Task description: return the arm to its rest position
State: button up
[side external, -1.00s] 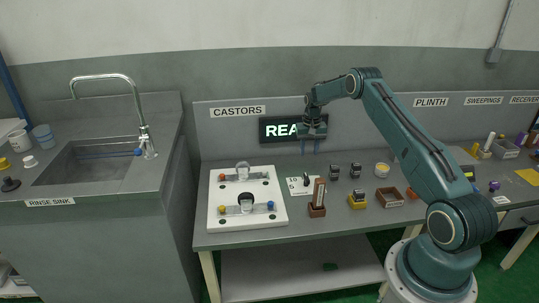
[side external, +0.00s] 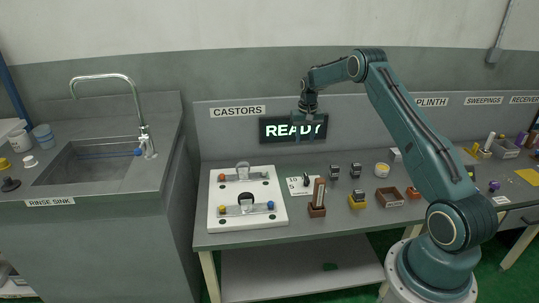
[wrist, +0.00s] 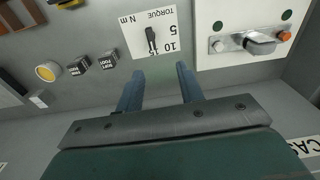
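My gripper (side external: 311,132) is held in the air above the back of the grey bench, in front of the lit READY sign (side external: 283,130). In the wrist view its two blue fingers (wrist: 160,88) stand apart with nothing between them, so it is open and empty. My arm is raised and bent at the elbow. The gripper touches nothing that I can see.
Below on the bench (side external: 240,238) are a white panel (side external: 205,222) with clamps and coloured knobs, a torque card (side external: 293,187), a brown block in a holder (side external: 317,211), small dark blocks (side external: 334,171) and a wooden tray (side external: 390,197). A sink (side external: 90,165) stands left.

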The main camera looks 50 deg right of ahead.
jog(key=s+a+r+n+t, duration=0.15)
jog(key=s+a+r, duration=0.25)
jog(key=a+r, duration=0.8)
jog(key=s+a+r+n+t, duration=0.1)
jog(key=s+a+r+n, duration=0.3)
jog(key=a+r, duration=0.75)
jog(key=s+a+r+n+t, duration=0.1)
jog(key=s+a, duration=0.5)
jog(key=s, duration=0.6)
jog(key=s+a+r+n+t, duration=0.1)
jog(key=s+a, duration=0.5)
jog(key=s, duration=0.6)
jog(key=shift+s+a+n+t, duration=0.15)
jog(key=shift+s+n+t, duration=0.2)
jog(key=shift+n, duration=0.2)
